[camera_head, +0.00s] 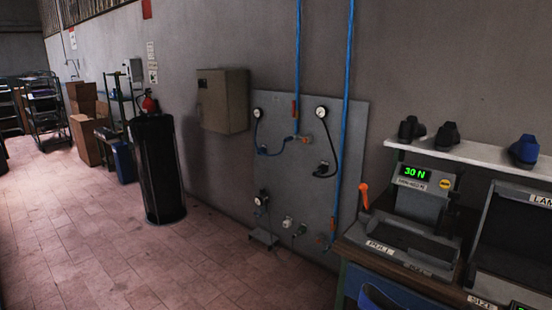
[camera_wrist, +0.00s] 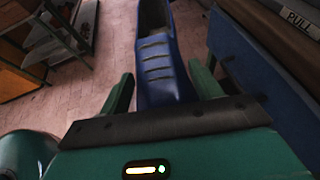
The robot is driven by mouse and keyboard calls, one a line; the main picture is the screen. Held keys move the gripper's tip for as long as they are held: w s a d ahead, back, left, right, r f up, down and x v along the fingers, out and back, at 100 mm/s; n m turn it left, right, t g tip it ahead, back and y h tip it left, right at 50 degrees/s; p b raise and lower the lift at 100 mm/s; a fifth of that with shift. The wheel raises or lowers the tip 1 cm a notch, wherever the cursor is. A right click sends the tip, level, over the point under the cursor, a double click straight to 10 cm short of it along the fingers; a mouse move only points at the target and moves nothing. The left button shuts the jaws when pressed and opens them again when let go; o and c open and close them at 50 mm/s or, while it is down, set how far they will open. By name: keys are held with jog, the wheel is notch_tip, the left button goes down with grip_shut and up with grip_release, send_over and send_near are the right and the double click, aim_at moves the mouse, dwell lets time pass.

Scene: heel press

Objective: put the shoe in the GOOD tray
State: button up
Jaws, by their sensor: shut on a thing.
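A blue shoe (camera_wrist: 158,62) with ridges across it is between the two green fingers of my gripper (camera_wrist: 160,82) in the wrist view. My gripper is shut on it, and the far end of the shoe points to the top of the picture, where it is cut off. The floor lies below it. In the head view my gripper does not show clearly; a dark blue shape (camera_head: 392,298) is cut off at the bottom edge, and I cannot tell what it is. No tray with the word GOOD shows in either view.
A bench with a PULL tester (camera_head: 410,240), reading 30 N, stands at the right. An orange lever (camera_head: 364,197) rises beside it. A white shelf (camera_head: 470,150) above holds dark forms and a blue one (camera_head: 524,150).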

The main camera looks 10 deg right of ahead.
jog(key=w+a+f+m+h, duration=0.1)
jog(key=w+a+f, duration=0.4)
jog(key=f, duration=0.5)
jog(key=w+a+f+m+h, duration=0.1)
jog(key=w+a+f, duration=0.45)
jog(key=f, duration=0.45)
jog(key=w+a+r+m+h, duration=0.1)
jog(key=w+a+h, duration=0.1)
jog(key=w+a, duration=0.3)
jog(key=w+a+r+m+t+h, duration=0.1)
jog(key=w+a, duration=0.4)
jog(key=a, duration=0.7)
jog(key=shift+r+m+t+h, duration=0.3)
jog(key=shift+r+m+h, duration=0.4)
jog(key=shift+m, duration=0.1)
jog(key=shift+a+f, duration=0.1)
jog(key=shift+a, duration=0.15)
